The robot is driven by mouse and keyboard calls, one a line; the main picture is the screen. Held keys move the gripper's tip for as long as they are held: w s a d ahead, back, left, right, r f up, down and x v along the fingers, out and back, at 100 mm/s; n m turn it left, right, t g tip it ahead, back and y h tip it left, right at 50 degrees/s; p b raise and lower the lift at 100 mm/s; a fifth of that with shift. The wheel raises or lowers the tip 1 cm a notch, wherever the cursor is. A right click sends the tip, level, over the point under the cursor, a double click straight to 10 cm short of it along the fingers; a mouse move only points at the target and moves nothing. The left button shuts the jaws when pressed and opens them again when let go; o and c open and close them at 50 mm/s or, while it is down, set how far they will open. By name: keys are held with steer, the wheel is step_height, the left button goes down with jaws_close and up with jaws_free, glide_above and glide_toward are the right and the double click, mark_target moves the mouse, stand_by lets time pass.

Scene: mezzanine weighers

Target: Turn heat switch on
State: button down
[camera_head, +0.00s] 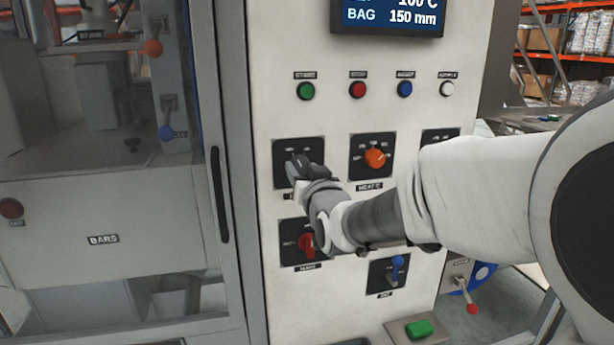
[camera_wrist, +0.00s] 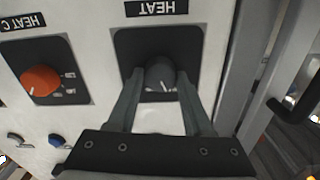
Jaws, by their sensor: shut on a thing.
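The heat switch (camera_wrist: 160,76) is a dark rotary knob on a black plate (camera_wrist: 199,46) labelled HEAT. It sits in the upper left part of the white control panel, and my arm hides most of it in the head view. My gripper (camera_wrist: 160,84) has its two fingers on either side of the knob and is shut on it. The gripper also shows at the panel in the head view (camera_head: 297,168).
An orange HEAT C dial (camera_head: 375,158) is just right of the switch. A red rotary knob (camera_head: 307,244) and a blue-tipped lever (camera_head: 397,266) are below. Green (camera_head: 306,90), red, blue and white buttons run above. A door handle (camera_head: 218,195) stands to the left.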

steer(key=m+b, duration=0.4)
steer(key=m, duration=0.1)
steer(key=shift+f+b, duration=0.2)
steer(key=shift+b, duration=0.1)
steer(key=m+b, duration=0.3)
steer(key=m, duration=0.2)
steer(key=shift+r, duration=0.15)
steer(key=shift+m, duration=0.3)
steer(key=shift+c, duration=1.6)
jaws_free()
steer(key=p+v, duration=0.2)
steer(key=v, duration=1.5)
steer(key=shift+s, duration=0.25)
